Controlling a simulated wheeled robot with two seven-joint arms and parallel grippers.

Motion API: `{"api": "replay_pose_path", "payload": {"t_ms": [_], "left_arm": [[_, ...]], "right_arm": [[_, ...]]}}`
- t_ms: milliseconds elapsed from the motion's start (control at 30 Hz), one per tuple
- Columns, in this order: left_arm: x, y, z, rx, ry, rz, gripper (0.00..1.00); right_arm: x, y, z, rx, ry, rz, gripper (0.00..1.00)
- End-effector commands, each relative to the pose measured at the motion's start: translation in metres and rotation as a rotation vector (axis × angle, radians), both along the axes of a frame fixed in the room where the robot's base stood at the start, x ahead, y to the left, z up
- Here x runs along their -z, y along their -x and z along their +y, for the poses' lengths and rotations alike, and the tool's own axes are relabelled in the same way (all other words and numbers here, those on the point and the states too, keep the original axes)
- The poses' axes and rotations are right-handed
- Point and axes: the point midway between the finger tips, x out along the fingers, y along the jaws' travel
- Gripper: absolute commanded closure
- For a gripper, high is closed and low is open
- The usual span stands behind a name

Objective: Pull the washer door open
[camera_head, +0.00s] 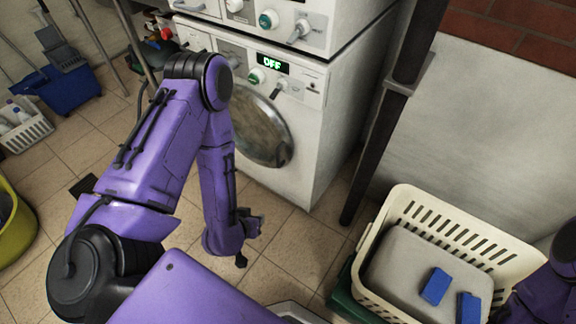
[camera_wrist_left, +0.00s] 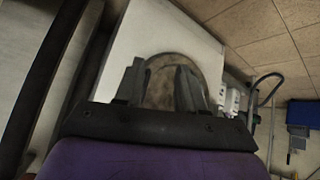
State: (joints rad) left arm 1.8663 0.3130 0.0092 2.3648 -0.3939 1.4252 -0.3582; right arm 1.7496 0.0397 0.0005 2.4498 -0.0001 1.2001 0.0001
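The white washer (camera_head: 315,130) stands below another white machine, its display reading OFF. Its round glass door (camera_head: 262,132) looks shut, with a dark handle (camera_head: 285,152) at the right rim. My left arm hides the door's left part. My left gripper (camera_head: 246,240) is in front of and below the door, apart from it. In the left wrist view the gripper (camera_wrist_left: 161,72) has its two fingers spread, with the door (camera_wrist_left: 160,95) seen between and behind them and nothing held. Part of my right arm shows at the lower right edge; its gripper is out of view.
A cream basket (camera_head: 408,199) with a grey item and two blue blocks (camera_head: 435,286) stands at the lower right. A dark post (camera_head: 372,150) rises right of the washer. Tiled floor before the door is clear. A blue bucket (camera_head: 68,90) stands far left.

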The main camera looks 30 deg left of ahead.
Motion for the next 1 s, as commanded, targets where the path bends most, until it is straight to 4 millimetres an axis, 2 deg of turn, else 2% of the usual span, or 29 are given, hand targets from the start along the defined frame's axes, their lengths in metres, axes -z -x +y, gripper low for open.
{"api": "replay_pose_path", "payload": {"t_ms": [33,100,200,300,433,633,1000], "left_arm": [[0.049,-0.029,0.004,0.027,-0.007,-0.105,0.61],[0.062,-0.068,0.009,0.086,-0.040,-0.262,0.61],[0.069,-0.112,0.023,0.137,-0.115,-0.478,0.61],[0.068,-0.138,0.039,0.156,-0.199,-0.649,0.61],[0.059,-0.153,0.054,0.159,-0.284,-0.787,0.61],[0.048,-0.169,0.061,0.161,-0.324,-0.840,0.61],[0.050,-0.245,0.070,0.162,-0.322,-0.836,0.61]], "right_arm": [[0.064,0.000,0.000,0.000,0.000,0.000,0.57],[0.104,0.000,0.000,0.000,0.000,0.000,0.57],[0.155,0.000,0.000,0.000,0.000,0.000,0.57],[0.192,0.000,0.000,0.000,0.000,0.000,0.57],[0.216,0.000,0.000,0.000,0.000,0.000,0.57],[0.220,0.000,0.000,0.001,0.000,0.000,0.57],[0.238,0.001,0.001,0.002,-0.003,0.003,0.57]]}}
